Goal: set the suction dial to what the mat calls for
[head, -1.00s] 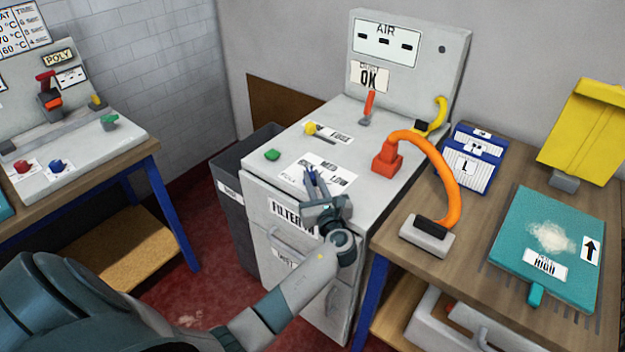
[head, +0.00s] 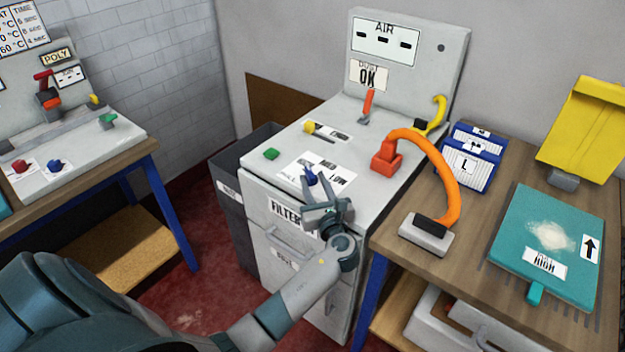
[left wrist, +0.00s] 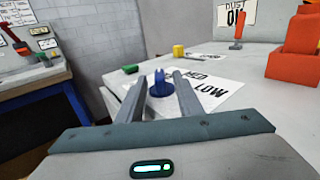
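The suction dial is a small blue knob (head: 311,177) on a white label plate (head: 338,180) on top of the grey filter cabinet; the plate's words MED and LOW show in the left wrist view (left wrist: 212,92). My left gripper (head: 318,180) is open, its fingers on either side of the blue knob (left wrist: 160,84), with gaps in the left wrist view. The teal mat (head: 520,225) lies on the right bench with a tag reading HIGH (head: 545,263) and a pale powdery patch. My right gripper is not in view.
On the cabinet top are a green button (head: 271,154), a yellow knob (head: 309,127), an orange lever (head: 368,105) and a red fitting (head: 386,156) with an orange hose (head: 450,170). A grey bin (head: 232,175) stands left of the cabinet.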

